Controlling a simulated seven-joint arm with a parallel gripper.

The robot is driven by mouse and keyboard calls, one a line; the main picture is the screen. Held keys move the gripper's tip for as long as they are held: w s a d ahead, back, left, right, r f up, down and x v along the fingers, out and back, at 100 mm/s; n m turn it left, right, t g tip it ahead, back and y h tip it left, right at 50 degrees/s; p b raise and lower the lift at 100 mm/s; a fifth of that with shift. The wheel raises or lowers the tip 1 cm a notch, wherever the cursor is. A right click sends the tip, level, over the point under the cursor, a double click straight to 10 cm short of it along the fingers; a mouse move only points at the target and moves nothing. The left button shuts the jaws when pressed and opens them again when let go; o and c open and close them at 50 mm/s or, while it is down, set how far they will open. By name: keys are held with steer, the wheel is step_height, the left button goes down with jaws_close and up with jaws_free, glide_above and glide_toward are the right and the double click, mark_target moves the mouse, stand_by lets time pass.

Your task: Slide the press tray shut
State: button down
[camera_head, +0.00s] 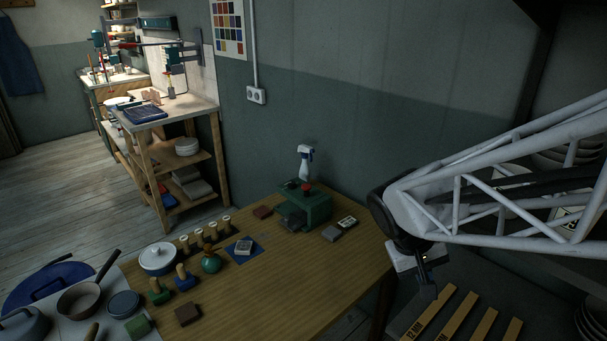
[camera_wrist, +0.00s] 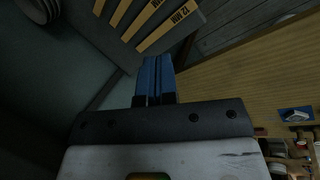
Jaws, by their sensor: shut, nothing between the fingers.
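The green press (camera_head: 314,207) stands on the wooden table near the wall. It has a red knob and a dark knob on top. A dark tray-like part (camera_head: 289,224) shows low at its front left and appears to stick out; how far is too small to tell. My gripper (camera_head: 427,296) is shut and empty, well to the right of the press, beyond the table's right edge. In the wrist view its blue fingers (camera_wrist: 154,77) are together, pointing past the table edge. The press cannot be made out in the wrist view.
A white pot (camera_head: 159,258) and several stamps stand farther left. Marked wooden strips (camera_head: 427,312) lie below my gripper. The table's front right is clear.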

mark_target(286, 221)
steer(key=w+a+f+n+t+h, duration=0.2)
steer(key=w+a+f+n, duration=0.25)
steer(key=w, duration=0.45)
steer(key=w+a+f+n+t+h, duration=0.2)
steer(key=w+a+f+n+t, duration=0.15)
steer(key=w+n, duration=0.4)
steer(key=w+a+f+n+t+h, duration=0.1)
steer(key=w+a+f+n+h, duration=0.25)
steer(key=w, duration=0.65)
steer(key=w+a+f+n+t+y, duration=0.2)
steer(key=a+f+n, duration=0.3)
steer(key=a, duration=0.3)
steer(key=w+a+f+n+t+y, duration=0.2)
steer(key=w+a+f+n+t, duration=0.2)
steer(key=a, duration=0.5)
steer(key=w+a+f+n+t+y, duration=0.3)
steer(key=a+f+n, duration=0.3)
steer(key=a, duration=0.2)
steer(key=shift+w+a, duration=0.35)
steer(key=shift+w, duration=0.25)
steer(key=shift+w+d, duration=0.1)
steer(key=shift+w, duration=0.05)
steer(key=shift+x, duration=6.8)
steer(key=shift+f, duration=0.1)
